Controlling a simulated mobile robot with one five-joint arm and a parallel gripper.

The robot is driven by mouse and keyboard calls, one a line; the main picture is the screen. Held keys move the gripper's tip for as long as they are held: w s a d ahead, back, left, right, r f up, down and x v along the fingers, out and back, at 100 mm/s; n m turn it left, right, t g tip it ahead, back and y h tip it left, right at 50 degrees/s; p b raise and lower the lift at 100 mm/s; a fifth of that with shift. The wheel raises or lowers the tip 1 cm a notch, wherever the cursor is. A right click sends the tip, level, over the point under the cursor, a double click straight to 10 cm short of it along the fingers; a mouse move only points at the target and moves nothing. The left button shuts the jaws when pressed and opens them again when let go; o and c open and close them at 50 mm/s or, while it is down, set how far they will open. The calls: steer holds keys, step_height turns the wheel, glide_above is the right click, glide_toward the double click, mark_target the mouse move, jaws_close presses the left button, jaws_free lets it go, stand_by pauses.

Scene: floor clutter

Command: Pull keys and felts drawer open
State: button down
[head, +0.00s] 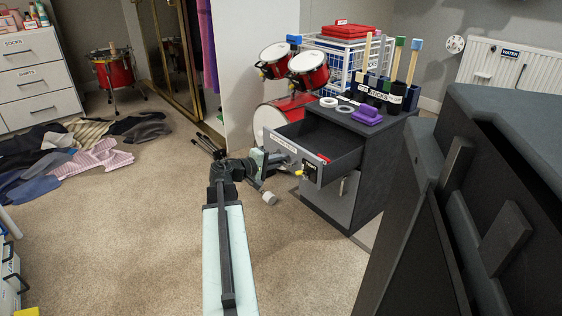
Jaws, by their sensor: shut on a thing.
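A dark grey cabinet (380,160) stands right of the middle. Its top drawer (318,140) is pulled out well toward the left, and its dark inside shows. The drawer front (300,160) has a white label strip too small to read and a small dark tag with yellow. My gripper (272,162) is at the left part of this front, shut on the drawer's handle. The handle itself is mostly hidden by my gripper. Only a little red shows at the drawer's rim; most of its floor is hidden.
A purple object (367,115), tape rolls (329,102) and a stick holder (380,95) stand on the cabinet. Red drums (308,68) and a white wire basket (345,55) are behind. Clothes (75,150) lie at the left. Carpet (150,220) is clear left of my arm.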

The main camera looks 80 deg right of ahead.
steer(key=shift+d+r, duration=0.1)
steer(key=shift+d, duration=0.05)
steer(key=c, duration=1.5)
jaws_free()
steer(key=shift+s, duration=0.2)
steer(key=p+v, duration=0.1)
steer(key=v, duration=0.7)
steer(key=shift+p, duration=0.3)
